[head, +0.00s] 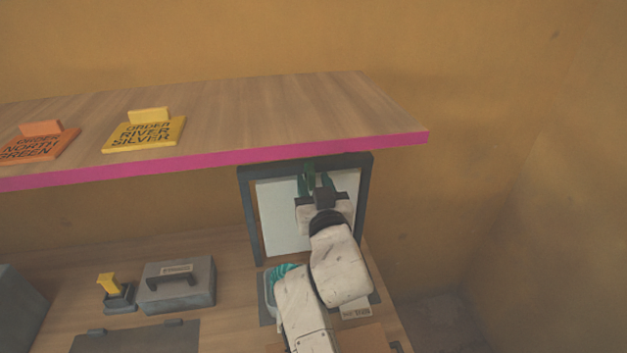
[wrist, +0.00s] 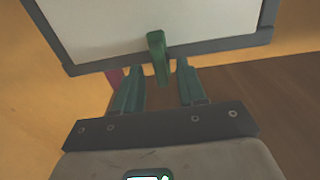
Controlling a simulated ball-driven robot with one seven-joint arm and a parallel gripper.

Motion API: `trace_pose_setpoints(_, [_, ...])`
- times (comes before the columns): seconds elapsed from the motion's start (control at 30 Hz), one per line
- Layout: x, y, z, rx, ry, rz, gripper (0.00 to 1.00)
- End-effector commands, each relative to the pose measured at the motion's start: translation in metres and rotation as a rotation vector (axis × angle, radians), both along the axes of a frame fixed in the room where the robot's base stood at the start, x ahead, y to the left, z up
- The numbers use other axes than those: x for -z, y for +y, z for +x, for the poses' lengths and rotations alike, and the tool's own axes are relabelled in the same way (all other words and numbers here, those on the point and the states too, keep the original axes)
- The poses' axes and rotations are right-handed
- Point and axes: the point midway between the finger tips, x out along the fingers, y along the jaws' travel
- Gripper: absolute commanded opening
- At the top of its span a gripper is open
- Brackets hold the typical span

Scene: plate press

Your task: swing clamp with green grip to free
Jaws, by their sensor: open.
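The clamp's green grip (wrist: 157,52) stands out at the edge of a dark-framed white panel in the wrist view. My gripper (wrist: 159,70) is open, with one teal finger on each side of the grip and visible gaps between. The grip's end reaches in between the fingers. In the head view my gripper (head: 315,182) is at the upper part of the dark frame (head: 249,215), under the shelf. There the grip is hard to tell apart from my fingers. The rest of the clamp is largely hidden.
A wooden shelf (head: 250,115) with a pink edge runs just above the frame and my gripper. It carries a yellow sign (head: 145,132) and an orange sign (head: 40,145). A grey case (head: 178,286) and a yellow-handled stamp (head: 112,290) stand on the bench left of my arm.

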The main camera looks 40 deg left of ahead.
Motion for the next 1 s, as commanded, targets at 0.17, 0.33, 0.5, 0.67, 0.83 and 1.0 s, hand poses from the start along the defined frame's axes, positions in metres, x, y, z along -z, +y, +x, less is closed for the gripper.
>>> trace_pose_setpoints(0.17, [0.0001,0.0072,0.0053,-0.001,0.001,-0.001,0.4])
trace_pose_setpoints(0.33, [0.0001,0.008,0.0064,0.0,0.0,0.0,0.4])
trace_pose_setpoints(0.5, [0.0001,0.0078,0.0063,0.0,0.001,-0.001,0.38])
trace_pose_setpoints(0.67, [0.0002,0.0078,0.0061,0.0,0.001,-0.001,0.22])
trace_pose_setpoints(0.83, [0.0002,0.0078,0.0061,0.0,0.001,-0.001,0.06])
trace_pose_setpoints(1.0, [0.0002,0.0079,0.006,0.0,0.001,-0.001,0.0])
